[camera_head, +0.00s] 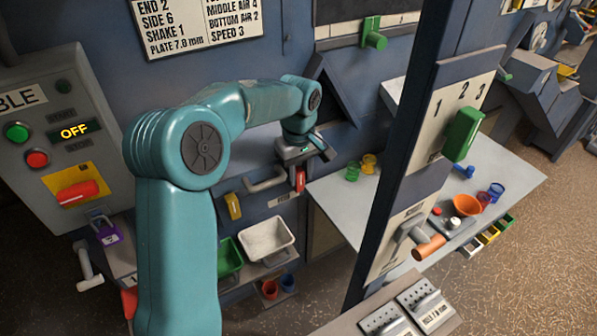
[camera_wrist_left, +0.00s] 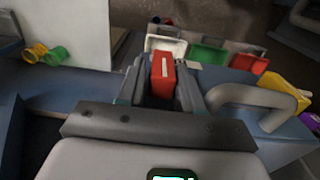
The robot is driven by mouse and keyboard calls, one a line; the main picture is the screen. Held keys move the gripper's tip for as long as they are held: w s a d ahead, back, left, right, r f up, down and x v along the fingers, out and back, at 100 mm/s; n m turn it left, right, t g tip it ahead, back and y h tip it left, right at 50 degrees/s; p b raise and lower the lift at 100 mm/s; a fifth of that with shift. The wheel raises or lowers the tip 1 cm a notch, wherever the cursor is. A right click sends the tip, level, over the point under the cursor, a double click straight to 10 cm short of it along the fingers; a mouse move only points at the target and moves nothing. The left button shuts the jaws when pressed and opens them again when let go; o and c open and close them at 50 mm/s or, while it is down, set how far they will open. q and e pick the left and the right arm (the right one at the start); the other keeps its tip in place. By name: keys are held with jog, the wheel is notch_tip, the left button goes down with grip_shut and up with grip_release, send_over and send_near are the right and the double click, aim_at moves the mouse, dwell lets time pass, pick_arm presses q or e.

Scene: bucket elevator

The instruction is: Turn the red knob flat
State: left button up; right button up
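The red knob (camera_head: 300,180) stands upright on the blue machine front, just under my left gripper (camera_head: 303,158) in the head view. In the left wrist view the red knob (camera_wrist_left: 163,77), with a white stripe on its end, is between the two grey fingers of my left gripper (camera_wrist_left: 164,90). The fingers lie close along both its sides. I cannot tell whether they touch it. My right gripper is not in view.
A grey bar handle (camera_head: 265,181) and a yellow knob (camera_head: 233,206) sit left of the red knob. A white bin (camera_head: 266,240) and a green bin (camera_head: 229,258) are below. A control panel (camera_head: 50,140) with another red handle (camera_head: 77,192) is at left. A dark post (camera_head: 395,160) stands at right.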

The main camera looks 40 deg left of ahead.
pick_arm(q)
jog(key=shift+s+r, duration=0.1)
jog(key=shift+s, duration=0.05)
grip_shut()
jog(key=shift+g, duration=0.3)
jog(key=g, duration=0.1)
jog(key=w+g+y, duration=0.1)
jog(key=shift+d+g, duration=0.2)
jog(key=shift+g, duration=0.2)
jog(key=shift+w+f+g+y, duration=0.1)
jog(key=shift+w+g+y, duration=0.1)
jog(key=shift+g, duration=0.55)
jog(key=shift+w+f+g+y, duration=0.1)
jog(key=shift+g+y, duration=0.1)
jog(key=shift+g, duration=0.55)
jog(key=shift+o, duration=0.6)
grip_release()
jog(key=shift+d+r, duration=0.1)
jog(key=shift+d, duration=0.1)
